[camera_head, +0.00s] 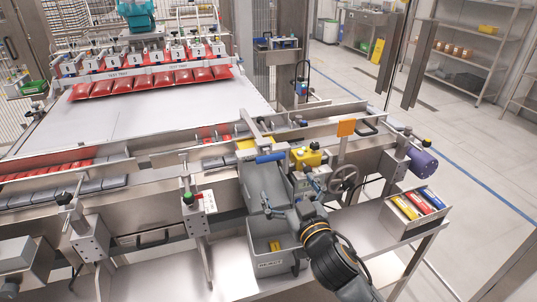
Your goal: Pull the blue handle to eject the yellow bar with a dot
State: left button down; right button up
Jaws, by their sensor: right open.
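The blue handle (271,157) sticks out at the front of the conveyor near the middle of the view. A yellow bar (246,143) lies just behind and left of it. A larger yellow block (306,157) sits to its right. I cannot make out a dot on either. My right gripper (290,192) is open and empty in front of and below the handle, apart from it, over a grey bin. Its fingers are spread left and right. My left gripper is not in view.
The grey bin (271,267) below the conveyor holds a small yellow piece (274,245). A handwheel (345,179) and an orange plate (346,128) stand right of the gripper. A metal box (405,232) with coloured items is farther right. Red packs (153,82) hang at the back left.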

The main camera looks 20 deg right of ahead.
aim_at(271, 160)
jog(key=w, duration=0.4)
jog(key=w+p, duration=0.1)
jog(key=w, duration=0.4)
jog(key=w+p, duration=0.1)
jog(key=w, duration=0.3)
jog(key=shift+w+a+r, duration=0.1)
jog(key=shift+w+a, duration=0.2)
